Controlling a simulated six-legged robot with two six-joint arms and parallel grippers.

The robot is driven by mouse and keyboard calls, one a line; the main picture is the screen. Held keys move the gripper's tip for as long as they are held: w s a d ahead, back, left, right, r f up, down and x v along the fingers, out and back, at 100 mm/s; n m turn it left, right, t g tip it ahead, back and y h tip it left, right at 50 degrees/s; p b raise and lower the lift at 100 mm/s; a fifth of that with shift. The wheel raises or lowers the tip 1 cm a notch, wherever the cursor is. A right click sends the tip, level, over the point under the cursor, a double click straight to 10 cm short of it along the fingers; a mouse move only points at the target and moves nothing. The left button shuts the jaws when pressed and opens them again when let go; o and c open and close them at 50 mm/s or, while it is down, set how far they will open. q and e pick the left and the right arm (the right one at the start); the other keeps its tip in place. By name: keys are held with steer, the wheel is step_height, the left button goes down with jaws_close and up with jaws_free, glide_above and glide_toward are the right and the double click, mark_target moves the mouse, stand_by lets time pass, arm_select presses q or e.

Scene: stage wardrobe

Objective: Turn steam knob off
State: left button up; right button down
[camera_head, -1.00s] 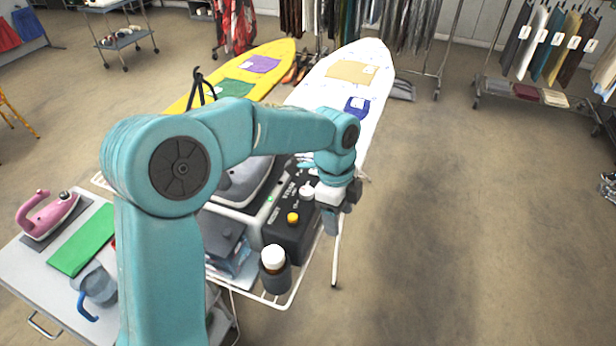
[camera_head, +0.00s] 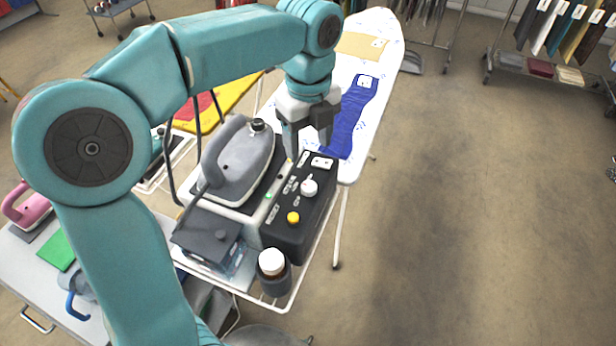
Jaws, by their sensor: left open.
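The steam knob appears to be the white knob (camera_head: 309,187) on top of a black control box (camera_head: 284,238). A small white pointer or tab shows on its upper side; the printed labels are too small to read. A round yellow button (camera_head: 293,218) sits nearer on the same box. My left gripper (camera_head: 309,148) is open and empty, pointing down above the far end of the box. It is beyond the knob and apart from it. The knob is in plain view. My right gripper is not in view.
A grey iron (camera_head: 240,165) stands left of the box. A dark bottle with a white cap (camera_head: 273,271) is at the front. The white ironing board (camera_head: 379,60) with a folded blue cloth (camera_head: 352,120) extends behind. The floor at right is clear.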

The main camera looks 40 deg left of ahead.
mark_target(309, 186)
arm_select(q)
step_height(309, 186, down, 11)
steer(key=shift+d+r, duration=0.1)
steer(key=shift+r, duration=0.05)
steer(key=shift+f, duration=0.5)
steer(key=shift+s, duration=0.1)
steer(key=c, duration=1)
steer(key=shift+c, duration=0.2)
